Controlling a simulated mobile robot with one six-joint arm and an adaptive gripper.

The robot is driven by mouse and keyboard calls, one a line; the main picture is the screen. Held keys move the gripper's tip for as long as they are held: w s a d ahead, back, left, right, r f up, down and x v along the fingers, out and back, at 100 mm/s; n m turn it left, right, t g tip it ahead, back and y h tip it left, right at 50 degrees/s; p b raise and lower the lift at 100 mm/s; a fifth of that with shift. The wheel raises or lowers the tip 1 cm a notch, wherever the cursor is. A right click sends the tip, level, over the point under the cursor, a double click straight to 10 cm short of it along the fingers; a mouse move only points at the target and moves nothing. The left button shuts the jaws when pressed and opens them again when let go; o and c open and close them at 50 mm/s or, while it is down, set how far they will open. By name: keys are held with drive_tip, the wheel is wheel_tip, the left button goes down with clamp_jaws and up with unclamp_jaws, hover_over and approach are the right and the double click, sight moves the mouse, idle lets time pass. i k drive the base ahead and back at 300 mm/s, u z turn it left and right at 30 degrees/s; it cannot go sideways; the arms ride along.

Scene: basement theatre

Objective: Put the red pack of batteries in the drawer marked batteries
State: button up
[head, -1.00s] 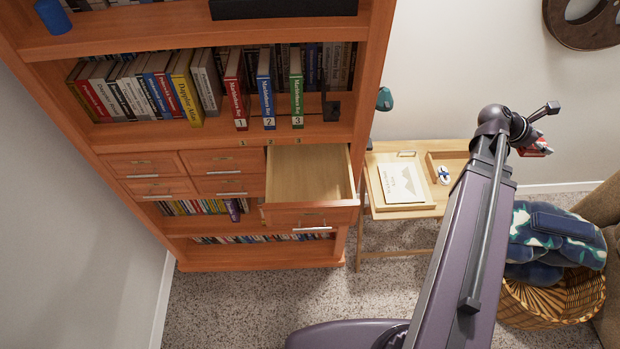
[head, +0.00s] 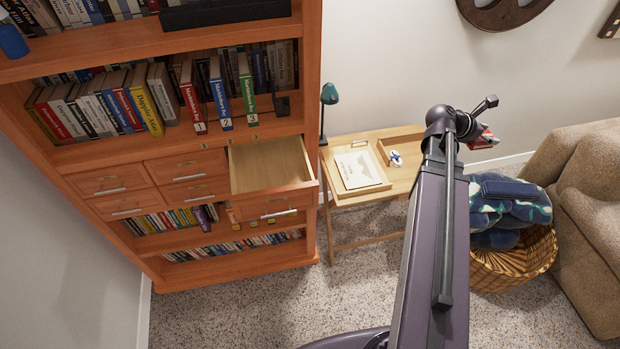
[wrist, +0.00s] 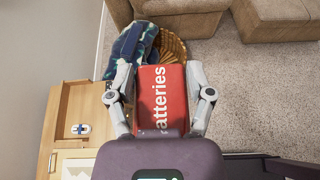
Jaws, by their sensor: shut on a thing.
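The red pack of batteries (wrist: 162,98) has white lettering, of which "atteries" shows in the wrist view. My gripper (wrist: 161,85) is shut on it, with one finger on each side. In the head view the red pack (head: 484,139) shows small at the end of my raised arm, right of the small desk. An open, empty-looking drawer (head: 268,165) stands out from the orange bookcase at the left. Its front has a handle and a small label too small to read. Several shut drawers (head: 108,187) sit left of it.
The small wooden desk (head: 375,205) with a tray and lamp stands right of the bookcase (head: 290,255). A wicker basket (head: 510,268) holding blue cloth and a beige sofa (head: 590,225) are at the right. Carpet in front of the bookcase is clear.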

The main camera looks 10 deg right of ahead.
sight(270, 174)
drive_tip(key=z, duration=0.5)
drive_tip(key=k, duration=0.15)
drive_tip(key=u, duration=2.5)
drive_tip(key=k, duration=0.35)
drive_tip(key=z, duration=0.2)
